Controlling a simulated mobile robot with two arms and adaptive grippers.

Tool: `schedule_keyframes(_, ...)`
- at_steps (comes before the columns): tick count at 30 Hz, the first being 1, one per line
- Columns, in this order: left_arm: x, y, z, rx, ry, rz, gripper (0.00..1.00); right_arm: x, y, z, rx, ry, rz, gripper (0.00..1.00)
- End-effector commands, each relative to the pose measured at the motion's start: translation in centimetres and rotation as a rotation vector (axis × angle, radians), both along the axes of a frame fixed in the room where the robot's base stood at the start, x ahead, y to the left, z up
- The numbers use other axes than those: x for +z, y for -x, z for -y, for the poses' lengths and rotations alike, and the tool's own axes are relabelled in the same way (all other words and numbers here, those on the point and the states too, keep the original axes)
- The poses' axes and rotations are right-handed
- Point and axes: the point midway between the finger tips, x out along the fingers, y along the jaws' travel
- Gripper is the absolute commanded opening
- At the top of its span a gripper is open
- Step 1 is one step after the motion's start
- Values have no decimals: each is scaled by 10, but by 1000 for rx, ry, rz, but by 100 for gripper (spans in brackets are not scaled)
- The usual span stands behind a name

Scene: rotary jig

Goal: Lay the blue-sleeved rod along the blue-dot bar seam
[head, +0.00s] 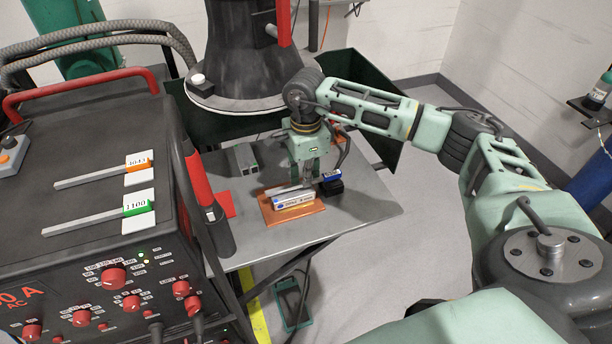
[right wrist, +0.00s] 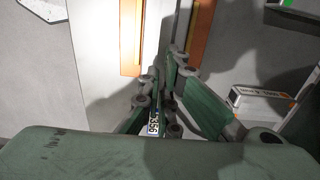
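The blue-sleeved rod shows its blue sleeve (head: 330,175) just right of my right gripper (head: 304,182) in the head view. A numbered label on it (right wrist: 153,122) shows between the fingers in the right wrist view. My right gripper looks shut on the rod, its fingertips close together over the bar. The blue-dot bar (head: 293,200) is pale metal and lies on an orange plate (head: 278,216); its blue dot is near the left end. The rod's thin part runs left over the bar, partly hidden by the fingers. I cannot tell whether they touch. My left gripper is out of view.
A black block (head: 331,188) stands under the sleeve. The red-and-black welder (head: 60,130) at left carries orange-sleeved (head: 139,166) and green-sleeved (head: 138,209) rods. The table's right side is clear.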

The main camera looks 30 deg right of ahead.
Motion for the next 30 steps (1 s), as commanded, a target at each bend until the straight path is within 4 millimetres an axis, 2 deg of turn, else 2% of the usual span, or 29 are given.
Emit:
schedule_keyframes(21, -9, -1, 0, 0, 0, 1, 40, -11, 0, 0, 0, 0, 0, 0)
schedule_keyframes(30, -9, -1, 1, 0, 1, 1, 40, -11, 0, 0, 0, 0, 0, 27)
